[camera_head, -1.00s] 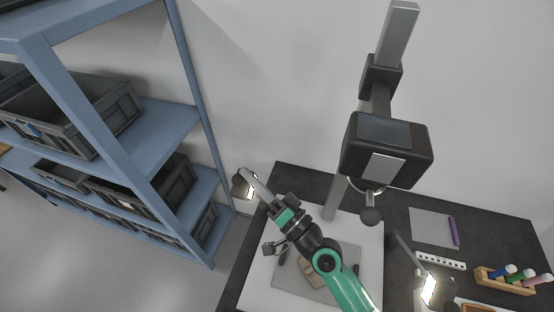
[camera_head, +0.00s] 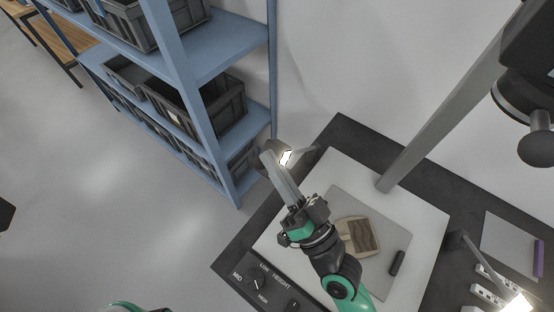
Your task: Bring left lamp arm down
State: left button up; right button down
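The left lamp has a dark round head with a lit panel (camera_head: 286,158) and a thin grey arm (camera_head: 305,150), above the back left of the copy-stand board. My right gripper (camera_head: 270,160) reaches up from the bottom, and its long grey fingers overlap the lamp head. The fingers look like one bar, so I cannot tell whether they grip, touch or only overlap it. The right lamp (camera_head: 517,303) is lit at the bottom right. My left gripper is not in view; a piece of green arm shows at the bottom edge.
A blue shelf (camera_head: 226,45) with bins stands left; a grey column (camera_head: 440,120) rises right.

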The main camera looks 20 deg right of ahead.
jog(key=shift+a+f+g, duration=0.25)
jog(key=shift+f+g, duration=0.05)
jog(key=shift+f, duration=0.35)
jog(key=s+d+b, duration=0.1)
jog(key=s+d, duration=0.1)
jog(key=s, duration=0.5)
jog(key=s+d+b, duration=0.1)
jog(key=s+d, duration=0.2)
jog(key=s, duration=0.4)
jog(key=shift+d, duration=0.25)
jog(key=shift+w, duration=0.1)
